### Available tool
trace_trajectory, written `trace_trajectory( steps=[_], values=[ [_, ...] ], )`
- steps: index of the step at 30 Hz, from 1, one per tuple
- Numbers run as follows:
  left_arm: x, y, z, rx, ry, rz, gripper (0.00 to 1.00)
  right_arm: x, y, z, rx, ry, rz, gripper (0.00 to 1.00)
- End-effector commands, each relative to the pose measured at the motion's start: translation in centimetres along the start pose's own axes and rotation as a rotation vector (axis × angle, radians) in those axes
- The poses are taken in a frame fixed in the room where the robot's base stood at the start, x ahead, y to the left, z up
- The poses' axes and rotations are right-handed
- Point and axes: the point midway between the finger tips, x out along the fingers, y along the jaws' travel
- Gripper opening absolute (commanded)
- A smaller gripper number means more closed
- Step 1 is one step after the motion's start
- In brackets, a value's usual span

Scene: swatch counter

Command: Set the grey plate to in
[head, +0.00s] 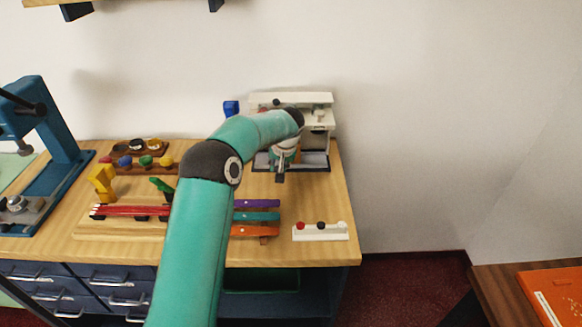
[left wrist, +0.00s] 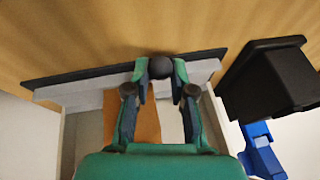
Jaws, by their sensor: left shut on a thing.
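The cream machine (head: 318,98) stands at the back right of the wooden counter, with a dark tray-like base. The grey plate (left wrist: 205,68) shows in the left wrist view as a wide slab with a dark front edge. A black ball knob (left wrist: 161,67) sits at the middle of its front. My left gripper (left wrist: 160,70) has its two fingers closed on either side of this knob. In the head view my left gripper (head: 281,170) is at the machine's front, and the arm hides part of the machine. My right gripper is in neither view.
A white strip with red, black and white knobs (head: 320,232) lies at the counter's front right. Purple, teal and orange strips (head: 256,217) lie left of it. A blue press (head: 60,130) stands far left. A blue block (head: 231,107) is beside the machine.

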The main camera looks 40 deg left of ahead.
Motion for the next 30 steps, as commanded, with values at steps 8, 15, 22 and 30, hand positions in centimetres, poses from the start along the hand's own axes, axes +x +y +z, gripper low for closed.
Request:
trace_trajectory(
  steps=[8, 15, 22, 30],
  values=[
    [-0.1, -0.3, -0.5, -0.005, 0.017, 0.001, 0.00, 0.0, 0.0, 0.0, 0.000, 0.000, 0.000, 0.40],
    [-0.1, -0.4, -0.5, -0.006, 0.018, 0.001, 0.49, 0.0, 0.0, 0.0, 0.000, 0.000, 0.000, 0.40],
    [-0.1, -0.4, -0.4, -0.007, 0.016, 0.001, 0.49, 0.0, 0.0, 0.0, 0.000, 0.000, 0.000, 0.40],
    [-1.8, -0.4, -0.4, -0.007, 0.015, 0.001, 0.49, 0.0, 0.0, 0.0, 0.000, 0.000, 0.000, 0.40]
  ],
)
